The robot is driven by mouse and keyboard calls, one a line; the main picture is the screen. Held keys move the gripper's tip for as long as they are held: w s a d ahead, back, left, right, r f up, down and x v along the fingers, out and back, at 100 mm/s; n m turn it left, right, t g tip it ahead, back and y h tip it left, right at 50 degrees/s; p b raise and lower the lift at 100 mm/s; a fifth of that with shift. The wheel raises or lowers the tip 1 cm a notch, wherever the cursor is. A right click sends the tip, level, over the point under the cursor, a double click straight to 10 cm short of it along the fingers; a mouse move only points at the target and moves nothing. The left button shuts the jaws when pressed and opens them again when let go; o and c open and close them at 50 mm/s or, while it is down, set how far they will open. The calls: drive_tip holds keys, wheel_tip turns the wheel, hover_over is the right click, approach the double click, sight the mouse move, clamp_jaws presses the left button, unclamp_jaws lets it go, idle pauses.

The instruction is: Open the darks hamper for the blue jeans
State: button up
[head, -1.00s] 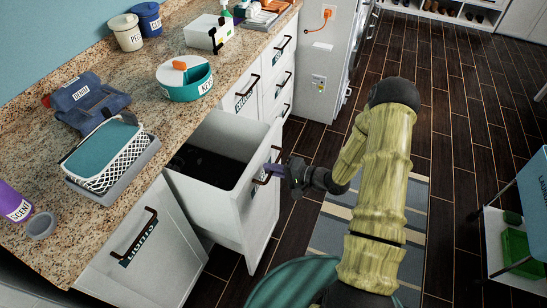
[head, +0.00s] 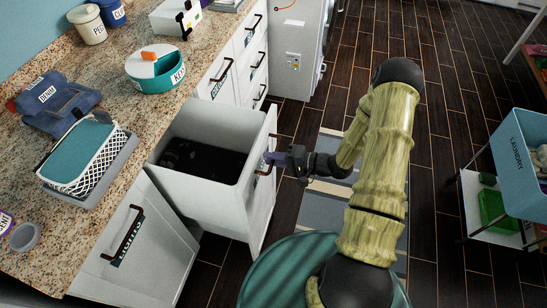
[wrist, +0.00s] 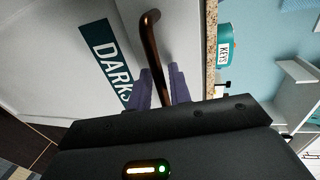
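The darks hamper (head: 257,205) is a white pull-out bin under the counter. It stands well out from the cabinet, and dark contents show inside. Its front carries a DARKS label (wrist: 105,60) and a bronze bar handle (wrist: 154,55). My gripper (head: 272,158) is at this handle. In the wrist view, the purple fingers (wrist: 163,88) lie on both sides of the bar and appear closed on it. The folded blue jeans (head: 58,105), with a DENIM tag, lie on the counter at the left.
A LIGHTS hamper front (head: 135,245) is shut at the lower left. A basket with a teal top (head: 78,155) and a teal KEYS bowl (head: 160,80) stand on the counter. A blue laundry bin (head: 520,160) on a cart is at right.

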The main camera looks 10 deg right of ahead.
drive_tip(key=shift+o, duration=0.2)
drive_tip(key=v, duration=1.7)
drive_tip(key=shift+d+b, duration=0.15)
drive_tip(key=shift+b, duration=0.2)
drive_tip(key=shift+s+r, duration=0.1)
drive_tip(key=shift+s, duration=0.05)
